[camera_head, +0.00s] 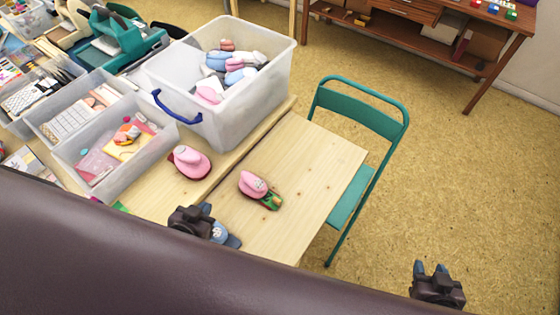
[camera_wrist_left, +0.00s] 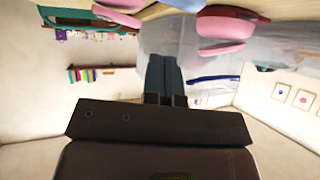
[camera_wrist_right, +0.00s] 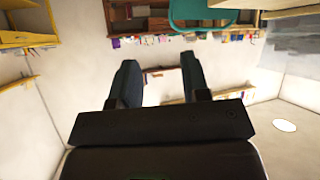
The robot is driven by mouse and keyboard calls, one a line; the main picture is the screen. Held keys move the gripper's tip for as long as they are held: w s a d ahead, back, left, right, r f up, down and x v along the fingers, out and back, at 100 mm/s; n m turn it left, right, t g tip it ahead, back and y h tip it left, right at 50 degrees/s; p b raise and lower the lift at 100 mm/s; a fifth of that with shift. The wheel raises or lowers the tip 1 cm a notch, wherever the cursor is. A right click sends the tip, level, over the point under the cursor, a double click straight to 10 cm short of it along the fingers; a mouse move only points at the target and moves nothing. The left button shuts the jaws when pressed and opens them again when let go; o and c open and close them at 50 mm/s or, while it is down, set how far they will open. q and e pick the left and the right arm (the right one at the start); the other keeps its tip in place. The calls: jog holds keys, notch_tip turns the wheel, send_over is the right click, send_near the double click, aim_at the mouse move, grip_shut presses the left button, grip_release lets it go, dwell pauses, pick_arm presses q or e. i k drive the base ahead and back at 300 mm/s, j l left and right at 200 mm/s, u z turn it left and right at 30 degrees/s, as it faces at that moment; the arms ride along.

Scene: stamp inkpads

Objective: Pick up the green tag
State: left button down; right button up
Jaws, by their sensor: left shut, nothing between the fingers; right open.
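A green tag-like piece (camera_head: 271,201) lies on the wooden table, partly covered by a pink stamp (camera_head: 252,184) that sits on or against it. Another green scrap (camera_head: 120,207) shows at the table's left, mostly hidden by my body. My left gripper (camera_head: 207,209) is over the table, left of and nearer than the pink stamp, apart from it; its fingers are together and empty in the left wrist view (camera_wrist_left: 163,72). My right gripper (camera_head: 430,268) is off the table, over the floor at the right; its fingers stand apart and empty in the right wrist view (camera_wrist_right: 158,65).
A second pink stamp (camera_head: 190,163) lies left of the first. A light blue stamp (camera_head: 230,239) is partly hidden by my left gripper. A clear bin (camera_head: 210,118) of stamps stands behind, with smaller trays (camera_head: 112,186) at left. A teal chair (camera_head: 350,203) stands at the table's right side.

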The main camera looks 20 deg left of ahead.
aim_at(274, 201)
jog(key=l+u, duration=0.2)
jog(key=u, duration=0.25)
jog(key=l+u, duration=0.15)
jog(key=u, duration=0.25)
